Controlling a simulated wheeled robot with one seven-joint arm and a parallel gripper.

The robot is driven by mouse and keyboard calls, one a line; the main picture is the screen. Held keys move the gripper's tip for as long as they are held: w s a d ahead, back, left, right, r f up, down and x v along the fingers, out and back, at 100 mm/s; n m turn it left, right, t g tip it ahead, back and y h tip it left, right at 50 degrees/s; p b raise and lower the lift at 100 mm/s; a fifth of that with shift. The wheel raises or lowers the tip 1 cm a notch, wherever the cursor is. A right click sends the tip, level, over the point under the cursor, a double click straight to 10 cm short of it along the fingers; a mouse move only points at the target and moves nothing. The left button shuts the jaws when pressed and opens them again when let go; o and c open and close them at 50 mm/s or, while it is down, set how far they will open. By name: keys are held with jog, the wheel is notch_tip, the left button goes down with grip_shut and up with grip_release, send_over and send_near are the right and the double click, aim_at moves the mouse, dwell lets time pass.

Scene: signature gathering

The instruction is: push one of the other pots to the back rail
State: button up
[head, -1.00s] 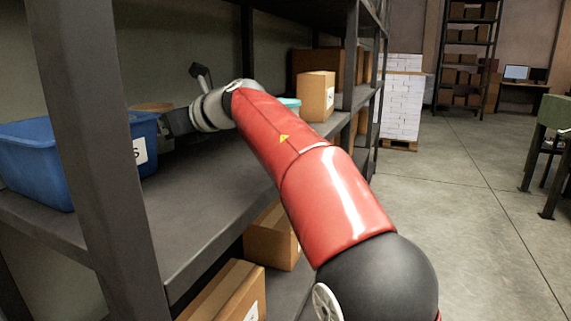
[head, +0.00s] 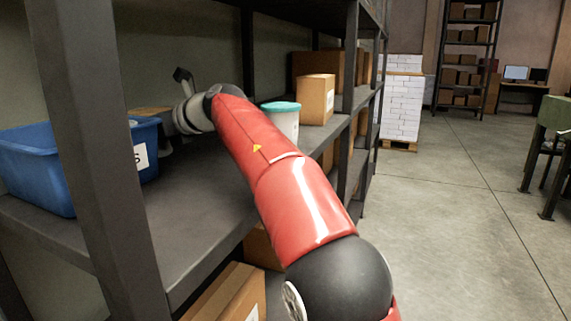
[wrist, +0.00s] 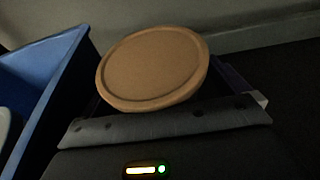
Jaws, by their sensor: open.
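A pot with a round tan lid (wrist: 153,68) is directly in front of my gripper (wrist: 165,112) in the wrist view; its body is mostly hidden below the lid. My gripper is open with the pot close ahead of it; I cannot tell whether they touch. In the head view only a bit of the tan lid (head: 150,110) shows behind the blue bin, and my fingers are hidden. A pale back rail (wrist: 265,32) runs behind the pot. A white pot with a teal lid (head: 282,118) stands to the right, partly behind my red arm.
A blue bin (head: 70,165) stands on the shelf (head: 200,215) at the left and also shows close beside the pot in the wrist view (wrist: 50,85). A shelf upright (head: 95,150) is in front. A cardboard box (head: 316,98) stands right of the teal-lidded pot.

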aim_at(167, 156)
jog(key=shift+w+a, duration=0.3)
jog(key=shift+a, duration=0.5)
jog(key=shift+w+a, duration=0.3)
jog(key=shift+a, duration=0.45)
jog(key=shift+f, duration=0.1)
jog(key=shift+s+d+f+b, duration=0.1)
jog(key=shift+d+b, duration=0.15)
jog(key=shift+b, duration=0.15)
jog(key=shift+s+d+b, duration=0.35)
jog(key=shift+d+b, duration=0.3)
jog(key=shift+d, duration=0.2)
jog(key=d+b, duration=0.1)
jog(key=s+d+b, duration=0.1)
jog(key=d, duration=0.1)
jog(key=shift+s, duration=0.15)
jog(key=shift+s+d, duration=0.3)
jog(key=shift+d, duration=0.4)
